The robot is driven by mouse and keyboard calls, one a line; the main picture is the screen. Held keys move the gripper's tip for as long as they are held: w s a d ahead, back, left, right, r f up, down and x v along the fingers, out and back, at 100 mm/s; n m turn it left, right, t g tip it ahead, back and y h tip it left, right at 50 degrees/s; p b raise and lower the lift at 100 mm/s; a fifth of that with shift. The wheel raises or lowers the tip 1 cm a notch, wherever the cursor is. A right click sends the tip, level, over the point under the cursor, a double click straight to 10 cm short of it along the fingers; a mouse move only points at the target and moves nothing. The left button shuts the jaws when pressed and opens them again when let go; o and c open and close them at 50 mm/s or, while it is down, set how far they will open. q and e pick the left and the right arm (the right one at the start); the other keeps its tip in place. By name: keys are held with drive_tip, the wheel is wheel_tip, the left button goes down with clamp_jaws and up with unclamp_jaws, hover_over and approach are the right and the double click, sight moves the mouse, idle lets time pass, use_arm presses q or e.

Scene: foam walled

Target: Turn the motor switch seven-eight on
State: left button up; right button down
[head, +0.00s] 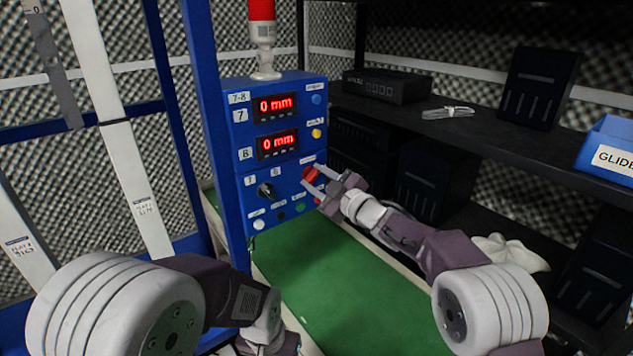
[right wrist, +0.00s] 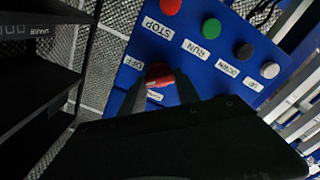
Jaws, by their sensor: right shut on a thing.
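The blue control box (head: 245,160) stands on a post and has two red displays, both reading 0 mm, with a "7-8" label at its upper left. The red switch knob (head: 310,173) sits on its right side, below the yellow button. My right gripper (head: 316,181) is at this knob. In the right wrist view, the red knob (right wrist: 158,72) is between the fingertips of my right gripper (right wrist: 160,88), which is shut on it. An OFF label (right wrist: 130,65) is beside it; the fingers partly cover another label. My left arm shows at the lower left, its fingers out of frame.
A black selector (head: 266,190) and white, black and green buttons are low on the box. The right wrist view also shows a red STOP button (right wrist: 170,6). A beacon (head: 262,35) tops the box. A dark shelf (head: 470,130) stands at right; the green surface (head: 340,290) is clear.

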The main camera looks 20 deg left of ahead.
drive_tip(key=n, duration=0.1)
drive_tip(key=n+b, duration=0.1)
drive_tip(key=n, duration=0.1)
drive_tip(key=n+b, duration=0.1)
drive_tip(key=shift+f+n, duration=0.25)
drive_tip(key=shift+n, duration=0.05)
drive_tip(key=n+b, duration=0.2)
drive_tip(key=n, duration=0.3)
drive_tip(key=shift+n, duration=0.3)
drive_tip(key=c, duration=0.9)
unclamp_jaws()
drive_tip(key=shift+s, duration=0.1)
drive_tip(key=v, duration=0.9)
